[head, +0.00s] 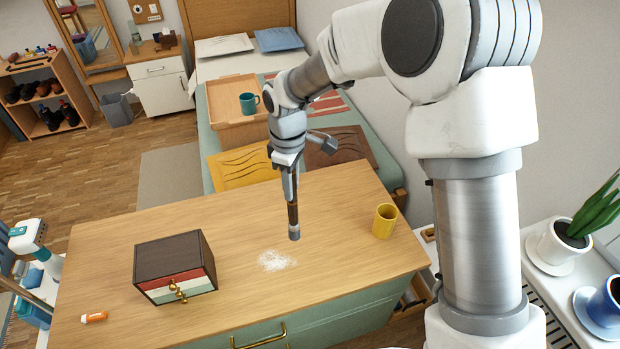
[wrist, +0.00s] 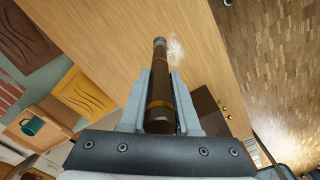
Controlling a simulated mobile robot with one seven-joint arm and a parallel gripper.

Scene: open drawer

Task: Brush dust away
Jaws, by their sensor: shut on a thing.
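A patch of white dust (head: 277,260) lies on the wooden top of the dresser (head: 340,210), near its middle. My gripper (head: 290,185) is shut on a dark brown brush (head: 293,215) with a grey lower end. The brush points down, roughly upright, just behind and right of the dust in the head view. I cannot tell whether its tip touches the wood. In the wrist view the brush (wrist: 160,85) lies between the two fingers, and the dust (wrist: 176,50) shows beside its far end.
A small dark drawer box (head: 175,262) with red and pale fronts stands left of the dust. A yellow cup (head: 384,221) stands to the right. An orange and white bottle (head: 94,317) lies at the front left. A bed with a tray (head: 222,88) is behind the dresser.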

